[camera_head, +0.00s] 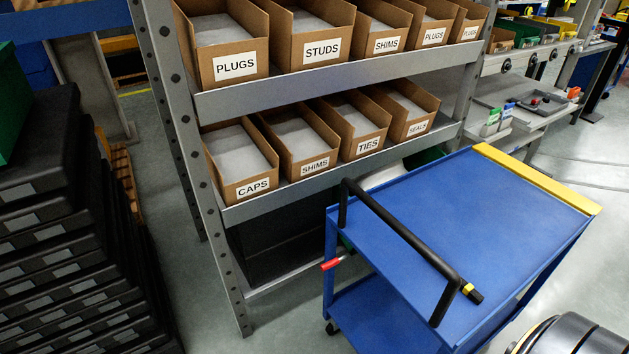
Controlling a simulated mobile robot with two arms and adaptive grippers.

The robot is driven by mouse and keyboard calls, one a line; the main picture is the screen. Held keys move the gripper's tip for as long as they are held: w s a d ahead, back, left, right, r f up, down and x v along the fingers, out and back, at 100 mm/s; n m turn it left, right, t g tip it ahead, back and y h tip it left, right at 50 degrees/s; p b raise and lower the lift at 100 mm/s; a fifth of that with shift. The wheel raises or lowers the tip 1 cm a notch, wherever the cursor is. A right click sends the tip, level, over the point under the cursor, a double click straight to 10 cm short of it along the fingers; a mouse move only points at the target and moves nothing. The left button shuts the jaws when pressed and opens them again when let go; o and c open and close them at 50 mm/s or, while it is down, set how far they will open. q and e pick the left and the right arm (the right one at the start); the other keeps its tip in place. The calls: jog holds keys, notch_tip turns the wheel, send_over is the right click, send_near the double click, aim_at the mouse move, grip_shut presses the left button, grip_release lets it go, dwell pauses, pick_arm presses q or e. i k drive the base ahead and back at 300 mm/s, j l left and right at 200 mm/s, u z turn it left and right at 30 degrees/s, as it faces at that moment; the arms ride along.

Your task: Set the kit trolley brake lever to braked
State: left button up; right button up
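The kit trolley (500,215) is blue, with a flat empty top deck, a lower shelf and a yellow strip along its far right edge. A black push handle (400,238) rises over its near left end. A short lever with a red grip (331,264) sticks out to the left below the deck. A black stub with a yellow band (472,293) sits by the right foot of the handle. I cannot tell from markings which one is the brake lever, or its braked position. Neither gripper shows.
A grey rack (330,85) with labelled cardboard bins stands behind and left of the trolley. Black stacked crates (60,240) fill the left. A workbench (525,100) stands at the back right. Open floor (255,320) lies between the crates and the trolley.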

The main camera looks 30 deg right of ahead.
aim_at(328, 265)
jog(key=i+z, duration=0.25)
jog(key=z, duration=0.25)
jog(key=i+j+z, duration=0.1)
jog(key=i+z, duration=0.15)
jog(key=z, duration=0.2)
jog(key=i+j+z, duration=0.15)
jog(key=z, duration=0.35)
jog(key=i, duration=0.05)
